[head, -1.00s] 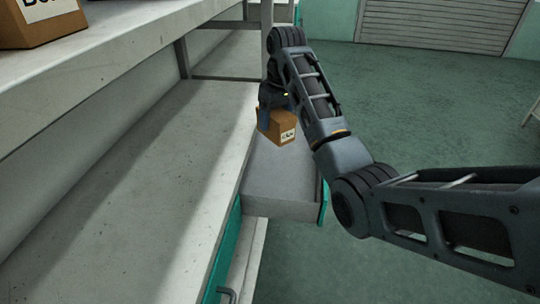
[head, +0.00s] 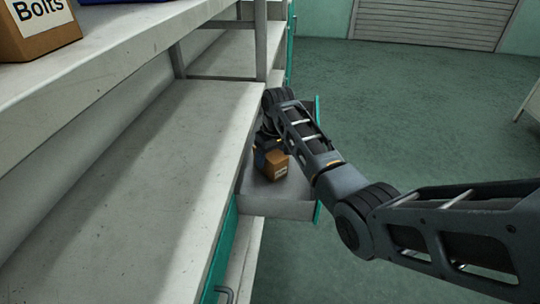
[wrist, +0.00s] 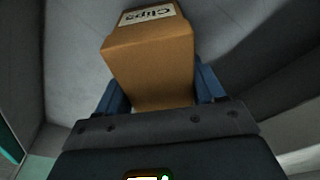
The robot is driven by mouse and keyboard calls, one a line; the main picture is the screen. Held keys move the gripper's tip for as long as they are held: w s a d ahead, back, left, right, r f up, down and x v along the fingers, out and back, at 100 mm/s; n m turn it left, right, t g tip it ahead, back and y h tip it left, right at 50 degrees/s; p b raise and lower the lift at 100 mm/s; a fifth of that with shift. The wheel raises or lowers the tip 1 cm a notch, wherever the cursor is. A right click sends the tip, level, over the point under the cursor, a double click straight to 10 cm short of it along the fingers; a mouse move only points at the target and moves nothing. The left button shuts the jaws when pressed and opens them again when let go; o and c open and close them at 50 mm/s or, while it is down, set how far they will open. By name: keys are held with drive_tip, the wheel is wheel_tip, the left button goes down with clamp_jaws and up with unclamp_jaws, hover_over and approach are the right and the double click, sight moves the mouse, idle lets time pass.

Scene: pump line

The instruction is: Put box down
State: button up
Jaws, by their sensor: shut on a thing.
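The box (head: 276,165) is a small brown carton with a white label, which reads "Clips" in the wrist view (wrist: 150,60). My gripper (head: 262,158) is shut on it, with a blue finger on each side of the box in the wrist view (wrist: 158,95). The box is inside an open grey drawer (head: 278,208) with a teal front. It looks low, close to the drawer floor; I cannot tell whether it touches. My arm hides part of the drawer's right side.
A grey workbench (head: 130,170) runs along the left of the drawer. A shelf (head: 110,38) above it holds a box marked "Bolts" (head: 36,30) and a blue item (head: 112,2). The drawer floor in front of the box looks clear. Open green floor (head: 400,110) lies to the right.

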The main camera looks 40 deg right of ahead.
drive_tip(key=shift+f, duration=0.1)
drive_tip(key=o, duration=1.3)
drive_tip(key=r, duration=0.4)
drive_tip(key=s+r, duration=0.1)
drive_tip(key=r, duration=0.3)
drive_tip(key=s+r, duration=0.1)
drive_tip(key=r, duration=0.3)
drive_tip(key=shift+a+b, duration=0.1)
drive_tip(key=shift+b, duration=0.2)
